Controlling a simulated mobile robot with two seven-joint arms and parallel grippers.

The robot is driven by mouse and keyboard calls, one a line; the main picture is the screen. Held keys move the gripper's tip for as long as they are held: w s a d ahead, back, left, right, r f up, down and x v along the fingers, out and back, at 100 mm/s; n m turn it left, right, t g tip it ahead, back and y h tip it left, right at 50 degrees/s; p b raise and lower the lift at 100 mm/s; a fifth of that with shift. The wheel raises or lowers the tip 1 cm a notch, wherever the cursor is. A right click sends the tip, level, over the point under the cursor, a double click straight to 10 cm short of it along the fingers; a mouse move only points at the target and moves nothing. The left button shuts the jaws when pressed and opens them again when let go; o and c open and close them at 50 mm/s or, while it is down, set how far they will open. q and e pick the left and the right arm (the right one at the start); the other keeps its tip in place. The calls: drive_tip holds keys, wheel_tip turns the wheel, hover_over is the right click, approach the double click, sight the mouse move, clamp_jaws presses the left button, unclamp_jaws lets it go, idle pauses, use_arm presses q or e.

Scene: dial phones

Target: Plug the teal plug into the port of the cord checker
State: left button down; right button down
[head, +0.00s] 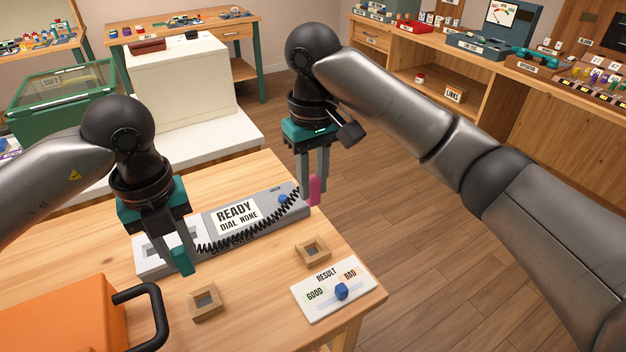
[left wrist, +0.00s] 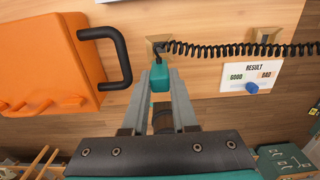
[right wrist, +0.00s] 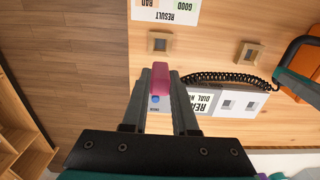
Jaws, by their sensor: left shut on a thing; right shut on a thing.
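The teal plug (head: 182,262) is in my left gripper (head: 178,250), shut on it, in front of the cord checker's left end. It also shows in the left wrist view (left wrist: 160,78), with a black coiled cord leaving its tip end. My right gripper (head: 314,178) is shut on a pink plug (head: 315,192) at the checker's right end; it also shows in the right wrist view (right wrist: 161,82). The coiled cord (head: 245,232) runs between the plugs. The grey cord checker (head: 290,212) reads "READY DIAL NONE". Its pale left panel (right wrist: 239,103) has two square ports. Both plugs are apart from them.
Two wooden square holders (head: 205,302) (head: 312,252) stand in front of the checker. A result board (head: 320,300) with a blue knob (head: 341,291) lies at the table's right corner. An orange case (head: 65,315) with a black handle (head: 150,305) takes up the front left.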

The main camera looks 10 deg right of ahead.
sight(187, 268)
use_arm(q)
drive_tip(key=shift+f, duration=2.2)
drive_tip(key=shift+w+a, duration=1.7)
drive_tip(key=shift+w, duration=0.3)
drive_tip(key=shift+w+a, duration=1.7)
drive_tip(key=shift+w, duration=0.35)
drive_tip(key=shift+w+a, duration=1.7)
drive_tip(key=shift+w, duration=0.3)
drive_tip(key=shift+f, duration=0.1)
drive_tip(key=shift+f, duration=0.65)
drive_tip(key=shift+f, duration=1.2)
drive_tip(key=c, duration=1.1)
unclamp_jaws()
